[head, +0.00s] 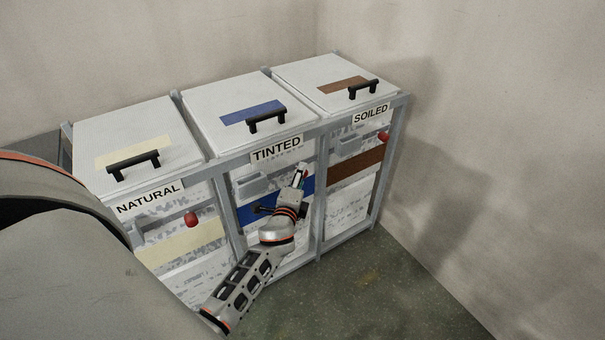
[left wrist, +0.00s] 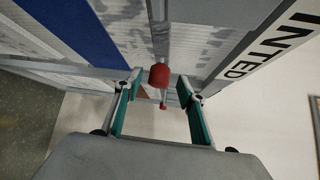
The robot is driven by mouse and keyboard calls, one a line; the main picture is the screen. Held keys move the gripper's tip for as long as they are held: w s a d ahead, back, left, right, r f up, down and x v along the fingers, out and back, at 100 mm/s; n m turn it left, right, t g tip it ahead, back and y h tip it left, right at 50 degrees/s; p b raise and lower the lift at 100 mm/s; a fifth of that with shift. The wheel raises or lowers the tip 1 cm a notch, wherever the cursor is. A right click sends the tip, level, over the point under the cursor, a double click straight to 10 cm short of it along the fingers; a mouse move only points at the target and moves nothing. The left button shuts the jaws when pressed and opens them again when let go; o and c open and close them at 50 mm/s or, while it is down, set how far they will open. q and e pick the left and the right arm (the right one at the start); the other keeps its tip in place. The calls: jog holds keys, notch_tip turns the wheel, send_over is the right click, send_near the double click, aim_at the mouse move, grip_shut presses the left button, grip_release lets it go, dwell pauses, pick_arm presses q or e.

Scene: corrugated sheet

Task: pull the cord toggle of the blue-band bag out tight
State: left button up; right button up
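The blue-band bag hangs in the middle TINTED bin, with its blue band (head: 247,214) partly behind my arm. It also shows in the left wrist view as a blue band (left wrist: 75,33). Its red cord toggle (left wrist: 158,75) sits between the spread fingers of my left gripper (left wrist: 159,105) in the left wrist view, with clear gaps on both sides. In the head view my left gripper (head: 302,176) is at the upper right of the bag front and mostly hides the toggle. My right gripper is not in view.
The NATURAL bin's red toggle (head: 191,219) is at left, and the SOILED bin's toggle (head: 383,136) at right. Grey frame posts (head: 319,190) separate the bins. Closed lids with black handles (head: 266,121) are above. Floor (head: 390,290) in front is clear; a wall is at right.

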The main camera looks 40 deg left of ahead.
pick_arm(q)
jog(key=shift+x, duration=1.15)
jog(key=shift+w+a+f, duration=0.1)
jog(key=shift+w+f, duration=0.05)
jog(key=shift+w, duration=0.2)
grip_shut()
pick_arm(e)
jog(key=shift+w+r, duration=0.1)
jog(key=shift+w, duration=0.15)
